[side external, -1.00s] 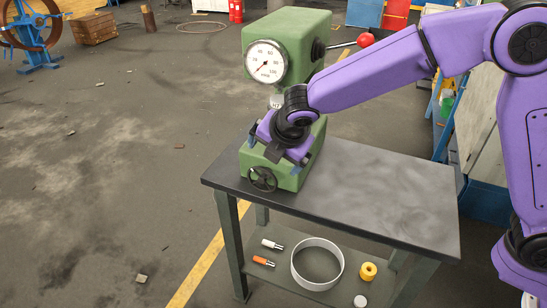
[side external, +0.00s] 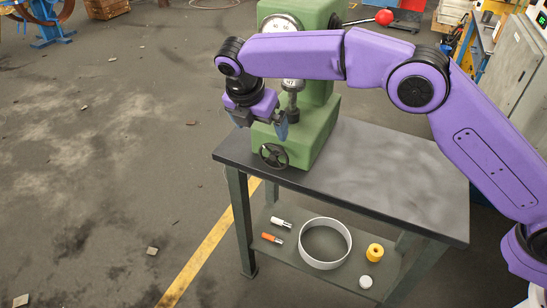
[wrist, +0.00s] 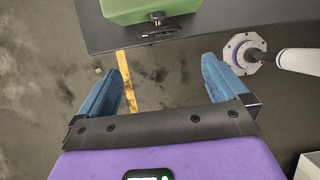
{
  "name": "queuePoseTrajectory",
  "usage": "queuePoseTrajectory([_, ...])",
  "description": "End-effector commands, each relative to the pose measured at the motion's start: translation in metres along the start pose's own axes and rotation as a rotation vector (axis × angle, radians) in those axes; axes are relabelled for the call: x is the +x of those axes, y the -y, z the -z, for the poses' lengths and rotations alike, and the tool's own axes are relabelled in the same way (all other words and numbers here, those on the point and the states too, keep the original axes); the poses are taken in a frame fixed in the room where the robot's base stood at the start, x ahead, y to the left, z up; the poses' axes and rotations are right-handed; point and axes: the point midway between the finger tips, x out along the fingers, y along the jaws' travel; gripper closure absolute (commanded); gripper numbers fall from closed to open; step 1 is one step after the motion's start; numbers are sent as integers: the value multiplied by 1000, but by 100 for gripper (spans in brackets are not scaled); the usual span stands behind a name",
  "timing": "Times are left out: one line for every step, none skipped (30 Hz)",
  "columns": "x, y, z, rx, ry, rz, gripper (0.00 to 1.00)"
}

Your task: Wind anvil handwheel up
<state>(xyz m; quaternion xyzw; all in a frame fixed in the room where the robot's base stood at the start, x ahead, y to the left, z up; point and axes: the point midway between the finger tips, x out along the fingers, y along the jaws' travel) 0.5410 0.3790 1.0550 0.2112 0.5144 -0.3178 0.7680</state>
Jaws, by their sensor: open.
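The black anvil handwheel (side external: 273,156) is on the front of the base of the green hardness tester (side external: 318,140), near the left edge of the table. In the wrist view the handwheel (wrist: 158,28) shows nearly edge-on at the top, beyond the fingertips. My gripper (side external: 262,128) is above the handwheel and in front of the tester, apart from the wheel. In the wrist view my gripper (wrist: 160,72) has its two blue fingers wide apart with nothing between them. The anvil and screw (side external: 292,97) show behind the gripper, partly covered.
The dark table (side external: 390,185) has a clear top right of the tester. Its lower shelf holds a white ring (side external: 325,262), a yellow spool (side external: 374,252) and small tools. A lever with a red ball (side external: 384,17) sticks out at the tester's upper right.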

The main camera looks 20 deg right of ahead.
Motion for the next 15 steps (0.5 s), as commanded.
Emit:
queuePoseTrajectory([6,0,-1,1,0,3,0])
queuePoseTrajectory([9,1,-1,1,1,3,0])
queuePoseTrajectory([15,1,-1,1,1,4,0])
queuePoseTrajectory([20,1,-1,2,1,3,0])
queuePoseTrajectory([25,1,-1,2,1,4,0])
queuePoseTrajectory([32,1,-1,2,1,4,0])
queuePoseTrajectory([38,1,-1,3,1,5,0])
queuePoseTrajectory([44,1,-1,3,1,4,0])
queuePoseTrajectory([51,1,-1,3,1,5,0])
queuePoseTrajectory([57,1,-1,3,0,4,0])
queuePoseTrajectory([63,1,-1,3,0,4,0])
queuePoseTrajectory([70,1,-1,3,0,3,0])
queuePoseTrajectory([76,1,-1,3,1,3,0])
queuePoseTrajectory([81,1,-1,3,1,3,0])
queuePoseTrajectory([89,1,-1,2,1,3,0])
